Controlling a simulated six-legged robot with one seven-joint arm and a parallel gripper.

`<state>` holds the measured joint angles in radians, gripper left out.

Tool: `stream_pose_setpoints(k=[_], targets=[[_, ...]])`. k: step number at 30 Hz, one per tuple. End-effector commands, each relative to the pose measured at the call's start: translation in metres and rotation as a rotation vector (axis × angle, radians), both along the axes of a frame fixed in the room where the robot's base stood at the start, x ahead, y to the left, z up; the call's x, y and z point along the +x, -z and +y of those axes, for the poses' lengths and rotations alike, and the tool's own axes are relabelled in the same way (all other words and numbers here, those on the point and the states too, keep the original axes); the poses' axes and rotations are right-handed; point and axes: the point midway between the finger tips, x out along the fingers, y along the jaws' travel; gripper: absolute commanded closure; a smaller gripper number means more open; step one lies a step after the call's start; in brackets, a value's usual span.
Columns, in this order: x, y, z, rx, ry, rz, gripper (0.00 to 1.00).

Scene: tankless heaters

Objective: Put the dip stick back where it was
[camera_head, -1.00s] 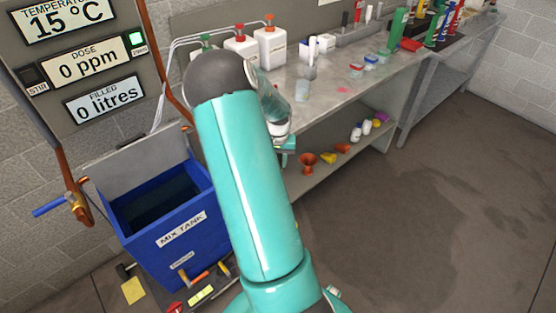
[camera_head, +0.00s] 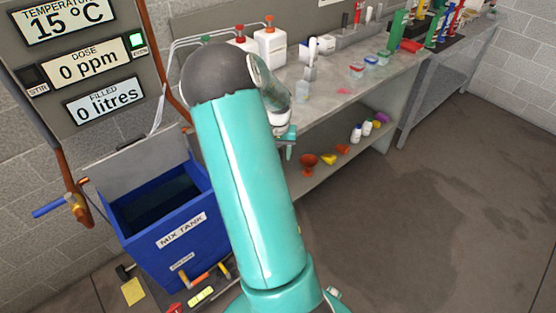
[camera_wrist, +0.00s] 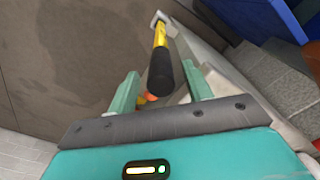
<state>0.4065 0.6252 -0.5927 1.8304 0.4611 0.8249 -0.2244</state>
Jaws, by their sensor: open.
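My gripper (camera_head: 286,143) is beside the front edge of the workbench, largely hidden behind my arm in the head view. In the wrist view my gripper (camera_wrist: 160,92) has its two teal fingers apart. A stick-like tool with a black grip and yellow shaft (camera_wrist: 160,55) shows between and beyond the fingers, with a pale end at the top. I cannot tell whether this is the dip stick, or how far it is from the fingers. The blue mix tank (camera_head: 175,238) stands open at left, with dark contents. No dip stick is clearly identifiable in the head view.
The workbench (camera_head: 345,92) carries white canisters (camera_head: 270,45), small tubs and bottles. Its lower shelf holds an orange funnel (camera_head: 309,160) and small bottles. Several tools (camera_head: 197,281) lie by the tank's foot. The floor (camera_head: 430,230) at right is clear.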

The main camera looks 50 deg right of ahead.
Motion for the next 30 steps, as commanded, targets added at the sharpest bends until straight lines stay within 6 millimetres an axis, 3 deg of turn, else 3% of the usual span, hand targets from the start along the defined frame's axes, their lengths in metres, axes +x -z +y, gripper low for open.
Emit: stream_pose_setpoints(k=[3, 9, 21, 23, 26, 30], targets=[[0.002, -0.029, 0.000, -0.002, -0.002, -0.005, 0.50], [0.001, -0.064, 0.000, -0.001, -0.001, -0.002, 0.50], [0.002, -0.080, 0.004, 0.002, -0.007, -0.006, 0.50], [0.006, -0.086, 0.013, 0.005, -0.022, -0.018, 0.50], [0.017, -0.103, 0.041, 0.015, -0.071, -0.058, 0.50], [0.034, -0.139, 0.105, 0.028, -0.190, -0.132, 0.50]])
